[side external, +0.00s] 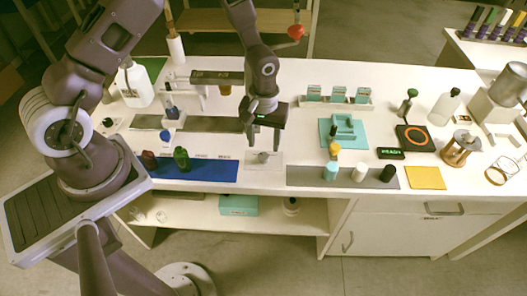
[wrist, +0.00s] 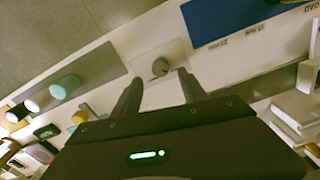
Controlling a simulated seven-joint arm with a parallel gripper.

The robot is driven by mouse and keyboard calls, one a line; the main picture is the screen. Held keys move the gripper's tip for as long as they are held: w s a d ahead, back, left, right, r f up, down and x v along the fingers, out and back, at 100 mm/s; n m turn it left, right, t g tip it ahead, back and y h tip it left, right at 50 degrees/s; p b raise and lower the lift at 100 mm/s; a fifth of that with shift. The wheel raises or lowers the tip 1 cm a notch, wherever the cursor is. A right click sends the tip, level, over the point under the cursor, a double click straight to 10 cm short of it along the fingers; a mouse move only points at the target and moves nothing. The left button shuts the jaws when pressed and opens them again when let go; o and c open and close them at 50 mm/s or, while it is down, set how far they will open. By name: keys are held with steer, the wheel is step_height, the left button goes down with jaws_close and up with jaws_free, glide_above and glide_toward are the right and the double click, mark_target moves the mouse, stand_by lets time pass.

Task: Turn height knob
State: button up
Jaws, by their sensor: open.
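The knob is a small grey round piece (side external: 263,156) on a pale square plate (side external: 275,162) near the front edge of the table. In the wrist view the knob (wrist: 160,67) stands on its plate (wrist: 178,50), just beyond the fingertips and about midway between them. My gripper (side external: 264,145) points down above the knob, with its two fingers apart and nothing between them. The fingers (wrist: 158,77) also show in the wrist view. They look clear of the knob, though the exact height gap is hard to tell.
A blue mat (side external: 200,171) with a green bottle (side external: 181,157) lies left of the plate. A grey mat (side external: 310,178) with teal, white and black caps lies right. A teal tray (side external: 343,130) stands behind it. The table's front edge is close to the plate.

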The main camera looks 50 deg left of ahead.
mark_target(263, 156)
step_height(263, 156, down, 5)
steer(key=shift+f, duration=0.1)
steer(key=shift+c, duration=0.4)
jaws_close()
